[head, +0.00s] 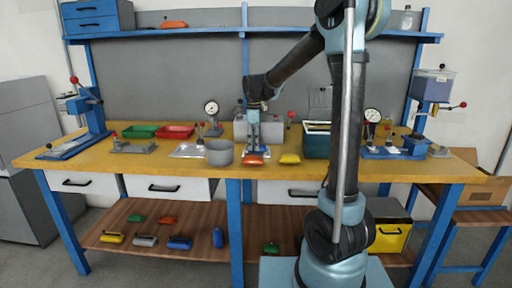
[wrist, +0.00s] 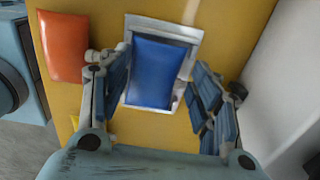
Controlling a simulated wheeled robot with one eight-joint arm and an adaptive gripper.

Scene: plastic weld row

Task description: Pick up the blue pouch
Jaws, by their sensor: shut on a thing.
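The blue pouch (wrist: 152,72) lies in a shallow silver-grey tray (wrist: 167,25) on the yellow bench top, between my gripper's fingers in the wrist view. My gripper (wrist: 162,88) is shut on it, one finger at each side. In the head view my gripper (head: 253,150) points down at the bench, just behind an orange pouch (head: 253,159); its fingers hide most of the blue pouch there. The orange pouch also shows at the left of the wrist view (wrist: 63,46).
A yellow pouch (head: 289,159) lies right of my gripper, a grey round pot (head: 219,152) left of it. A dark green bin (head: 316,143) stands further right. Green (head: 141,131) and red (head: 175,131) trays lie at the left. More pouches, including a blue one (head: 180,243), lie on the lower shelf.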

